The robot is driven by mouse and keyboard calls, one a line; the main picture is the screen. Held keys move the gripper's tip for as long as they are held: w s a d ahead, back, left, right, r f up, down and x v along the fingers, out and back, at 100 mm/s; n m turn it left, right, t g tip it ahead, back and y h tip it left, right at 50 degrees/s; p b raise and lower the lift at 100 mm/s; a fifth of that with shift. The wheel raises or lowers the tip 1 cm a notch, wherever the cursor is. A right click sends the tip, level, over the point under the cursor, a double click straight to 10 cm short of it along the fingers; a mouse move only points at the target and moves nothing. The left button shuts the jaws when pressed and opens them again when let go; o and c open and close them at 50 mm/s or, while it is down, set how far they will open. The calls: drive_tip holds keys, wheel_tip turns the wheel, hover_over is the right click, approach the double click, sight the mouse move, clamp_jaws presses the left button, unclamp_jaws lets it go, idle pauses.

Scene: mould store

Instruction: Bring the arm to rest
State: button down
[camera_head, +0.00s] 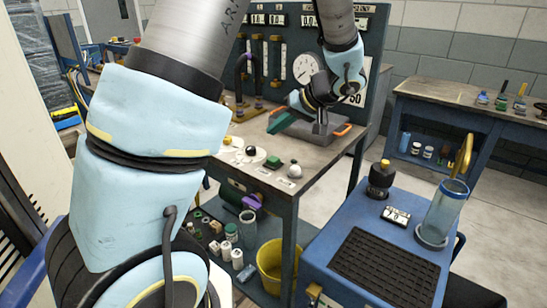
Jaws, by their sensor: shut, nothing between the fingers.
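My arm rises large at the left of the head view, with light blue covers and grey metal links, and comes down again at the top middle. My gripper (318,124) is at its end, over the right part of the workbench top (258,161). It is shut and empty. It hangs in front of a grey tray (325,134) with orange handles. A green object (281,121) lies just left of the gripper; whether they touch cannot be told. The fingertips are small and partly dark against the tray.
A blue panel with a round gauge (307,68) stands behind the bench. A blue cart (318,239) with a black mat, a dark bottle (380,180) and a clear cylinder (441,212) is at front right. A yellow bucket (270,268) stands under the bench. Floor shows at right.

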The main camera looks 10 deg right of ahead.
drive_tip(key=shift+r, duration=0.3)
drive_tip(key=s+a+f+m+g+h, duration=0.1)
drive_tip(key=s+a+f+g+h, duration=0.1)
drive_tip(key=s+a, duration=0.4)
drive_tip(key=s+a+f+m+g+h, duration=0.1)
drive_tip(key=s+a+h, duration=0.4)
drive_tip(key=a, duration=0.6)
drive_tip(key=shift+s+f+g, duration=0.35)
drive_tip(key=shift+s+g, duration=0.35)
drive_tip(key=shift+s, duration=0.3)
